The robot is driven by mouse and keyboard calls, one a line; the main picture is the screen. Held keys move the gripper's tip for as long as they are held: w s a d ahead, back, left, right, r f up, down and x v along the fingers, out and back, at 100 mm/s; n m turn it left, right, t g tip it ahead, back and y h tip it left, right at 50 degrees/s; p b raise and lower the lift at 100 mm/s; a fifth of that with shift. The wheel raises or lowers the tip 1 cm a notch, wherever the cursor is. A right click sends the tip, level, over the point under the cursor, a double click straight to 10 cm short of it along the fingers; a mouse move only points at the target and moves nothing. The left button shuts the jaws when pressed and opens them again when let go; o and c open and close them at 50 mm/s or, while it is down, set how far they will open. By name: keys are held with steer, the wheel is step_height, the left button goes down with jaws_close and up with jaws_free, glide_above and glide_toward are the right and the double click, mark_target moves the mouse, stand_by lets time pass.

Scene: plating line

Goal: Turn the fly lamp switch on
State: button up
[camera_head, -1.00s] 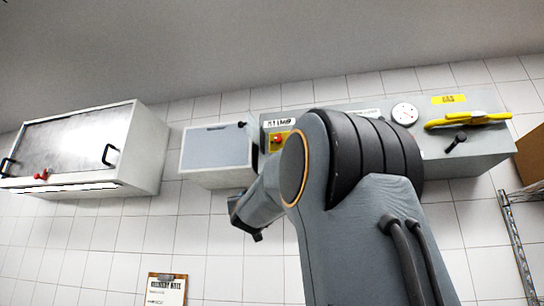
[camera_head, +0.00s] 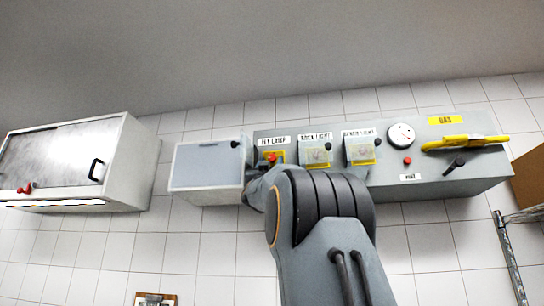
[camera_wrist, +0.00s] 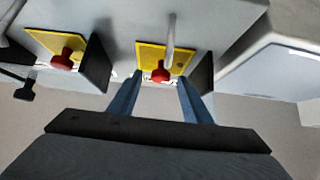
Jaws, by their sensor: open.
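The fly lamp switch is a red knob (camera_wrist: 160,74) on a yellow plate (camera_wrist: 178,60) in the wrist view. In the head view the red knob (camera_head: 271,157) shows under the FLY LAMP label (camera_head: 274,141), at the left end of the grey panel (camera_head: 425,178). My gripper (camera_wrist: 160,84) is open, its two blue-grey fingers reaching toward the plate with the knob between them in the picture. I cannot tell whether either finger touches the knob. In the head view my arm hides most of the gripper and the lower part of the switch.
Two more switches with clear covers (camera_head: 317,152) (camera_head: 361,150) sit to the right. A gauge (camera_head: 401,134), a small red button (camera_head: 407,161) and a yellow gas handle (camera_head: 465,142) follow. A grey box (camera_head: 207,192) adjoins the left end. A white cabinet (camera_head: 128,170) hangs farther left.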

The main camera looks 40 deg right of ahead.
steer(key=shift+w+d+r, duration=0.3)
steer(key=shift+r, duration=0.15)
steer(key=c, duration=1)
steer(key=shift+w+a+m+g+h, duration=0.15)
steer(key=shift+m+g+h, duration=0.45)
steer(key=shift+m+g, duration=0.3)
steer(key=shift+w+m+g+h, duration=0.1)
steer(key=shift+m+g+h, duration=0.45)
steer(key=shift+m+g, duration=0.6)
steer(key=shift+m+g+h, duration=0.55)
steer(key=shift+m+g, duration=0.3)
steer(key=shift+m, duration=0.6)
steer(key=o, duration=1)
steer(key=shift+a, duration=0.1)
steer(key=b+v, duration=0.5)
steer(key=v, duration=0.2)
steer(key=shift+a+f, duration=0.25)
